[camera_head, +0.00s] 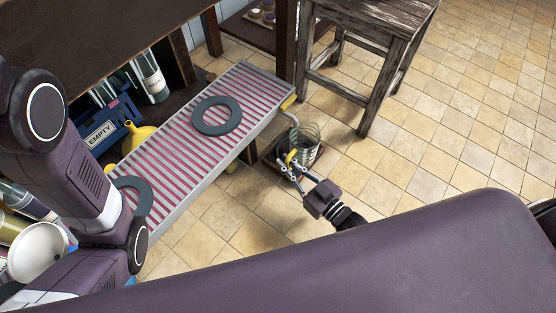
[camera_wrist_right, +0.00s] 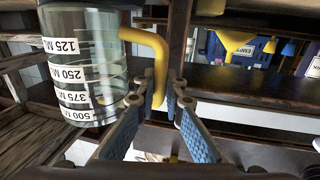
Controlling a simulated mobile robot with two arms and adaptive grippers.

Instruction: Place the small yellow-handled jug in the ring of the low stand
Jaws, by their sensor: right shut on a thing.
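The small clear jug (camera_head: 309,135) with measure labels is at the right side of the low striped stand (camera_head: 165,150). My right gripper (camera_head: 287,164) is shut on its yellow handle. In the right wrist view, the jug (camera_wrist_right: 85,65) is at upper left and its yellow handle (camera_wrist_right: 158,62) runs down between the fingers (camera_wrist_right: 158,98). The labels are upside down in that view. Two dark grey rings lie on the stand: a far one (camera_head: 231,128), empty, and a near one (camera_head: 143,198), partly hidden by my left arm. My left gripper is out of view.
A dark square piece (camera_head: 317,158) lies beneath the jug; its contact with the jug is unclear. A wooden stool (camera_head: 365,55) stands at the back. A yellow funnel (camera_head: 138,136) and a blue box marked EMPTY (camera_head: 110,118) are left of the stand. The tiled floor at right is clear.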

